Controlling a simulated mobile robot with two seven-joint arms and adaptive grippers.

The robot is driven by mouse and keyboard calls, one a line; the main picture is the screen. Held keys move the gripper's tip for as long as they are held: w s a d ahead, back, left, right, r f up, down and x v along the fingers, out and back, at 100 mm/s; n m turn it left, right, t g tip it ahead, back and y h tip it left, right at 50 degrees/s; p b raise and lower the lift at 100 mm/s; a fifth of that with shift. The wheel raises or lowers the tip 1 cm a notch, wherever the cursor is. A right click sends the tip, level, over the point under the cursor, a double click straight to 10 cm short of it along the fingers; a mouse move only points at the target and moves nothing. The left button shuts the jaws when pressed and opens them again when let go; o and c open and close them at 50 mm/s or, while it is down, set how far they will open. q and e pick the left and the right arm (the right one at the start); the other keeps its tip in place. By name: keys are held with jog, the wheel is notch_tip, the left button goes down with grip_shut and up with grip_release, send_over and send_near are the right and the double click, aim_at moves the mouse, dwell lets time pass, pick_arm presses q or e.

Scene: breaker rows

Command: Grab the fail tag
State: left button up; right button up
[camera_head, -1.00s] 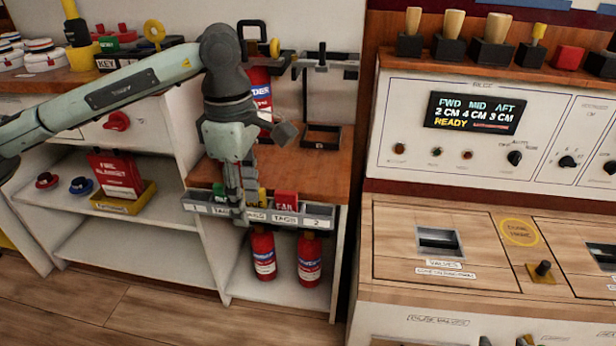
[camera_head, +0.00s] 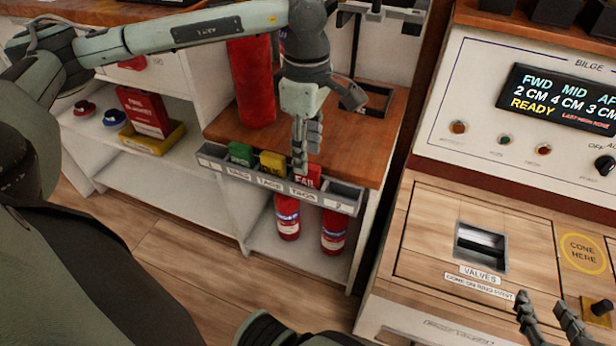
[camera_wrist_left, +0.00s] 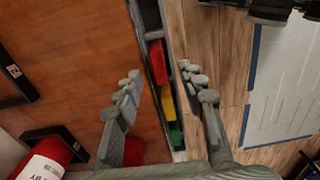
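The fail tag (camera_head: 314,174) is red with white lettering and stands in a grey slotted tray (camera_head: 345,190) on the front edge of the wooden counter. My left gripper (camera_head: 300,168) points down just beside it, partly covering it in the head view. In the left wrist view the left gripper (camera_wrist_left: 161,82) is open, and the red tag (camera_wrist_left: 158,62) shows between and beyond its fingers. I see no contact with the tag. My right gripper (camera_head: 543,300) is at the bottom right of the head view, open and empty, in front of the wooden console.
A yellow tag (camera_head: 272,163) and a green tag (camera_head: 241,153) stand left in the same tray. A large red cylinder (camera_head: 252,85) stands on the counter behind. Red extinguishers (camera_head: 287,217) stand on the shelf below. The console (camera_head: 440,225) is close on the right.

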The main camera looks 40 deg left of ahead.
pick_arm(q)
jog(key=shift+f, duration=0.9)
jog(key=shift+c, duration=0.3)
grip_shut()
jog(key=shift+r, duration=0.2)
